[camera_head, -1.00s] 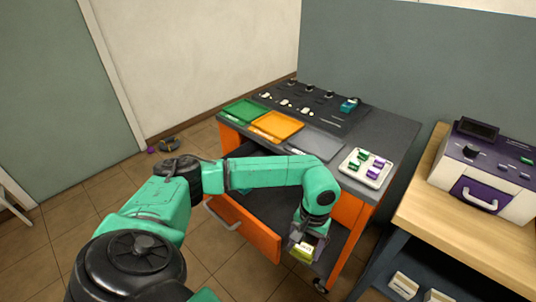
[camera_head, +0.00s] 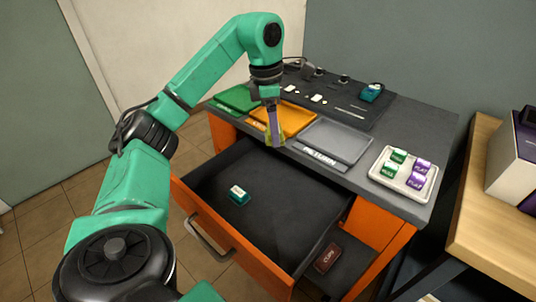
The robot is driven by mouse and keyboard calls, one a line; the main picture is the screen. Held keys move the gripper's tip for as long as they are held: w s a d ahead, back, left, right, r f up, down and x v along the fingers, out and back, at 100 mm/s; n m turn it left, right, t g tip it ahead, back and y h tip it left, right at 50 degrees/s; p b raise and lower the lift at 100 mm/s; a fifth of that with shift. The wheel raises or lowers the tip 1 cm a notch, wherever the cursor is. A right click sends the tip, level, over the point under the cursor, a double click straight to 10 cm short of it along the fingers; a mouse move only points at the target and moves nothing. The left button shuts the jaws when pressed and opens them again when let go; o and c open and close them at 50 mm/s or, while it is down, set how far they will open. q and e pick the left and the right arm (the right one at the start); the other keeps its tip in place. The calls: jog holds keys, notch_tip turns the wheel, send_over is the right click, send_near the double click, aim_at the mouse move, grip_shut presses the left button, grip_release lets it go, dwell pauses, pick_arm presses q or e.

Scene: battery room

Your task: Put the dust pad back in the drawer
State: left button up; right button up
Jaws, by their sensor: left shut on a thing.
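My left gripper (camera_head: 272,106) points down and is shut on a small upright pad (camera_head: 274,132), purple-grey with yellow edges, which looks like the dust pad. The gripper partly hides it. It hangs by the table's front edge, in front of the orange tray and above the back of the drawer. The orange-fronted drawer (camera_head: 290,222) is pulled open, with a dark inside. A small green block with a white label (camera_head: 238,194) lies in it, to the left. My right gripper is not in view.
The tabletop holds a green tray (camera_head: 238,97), an orange tray (camera_head: 293,112), a grey tray (camera_head: 345,138) and a white tray (camera_head: 381,166) of green and purple blocks. A dark labelled box (camera_head: 327,257) sits below, right of the drawer. A wooden bench (camera_head: 480,210) stands at right.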

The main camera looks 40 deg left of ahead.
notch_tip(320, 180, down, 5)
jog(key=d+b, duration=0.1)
jog(key=b, duration=0.4)
pick_arm(q)
jog(key=f+b, duration=0.2)
jog(key=f, duration=0.7)
jog(key=f+b, duration=0.1)
jog(key=f, duration=0.9)
jog(key=shift+s+d+f+b, duration=0.2)
jog(key=shift+f+b, duration=0.05)
jog(key=shift+b, duration=0.1)
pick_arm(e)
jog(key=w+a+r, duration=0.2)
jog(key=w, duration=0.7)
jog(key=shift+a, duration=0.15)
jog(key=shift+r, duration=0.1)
pick_arm(q)
jog(key=shift+f, duration=0.6)
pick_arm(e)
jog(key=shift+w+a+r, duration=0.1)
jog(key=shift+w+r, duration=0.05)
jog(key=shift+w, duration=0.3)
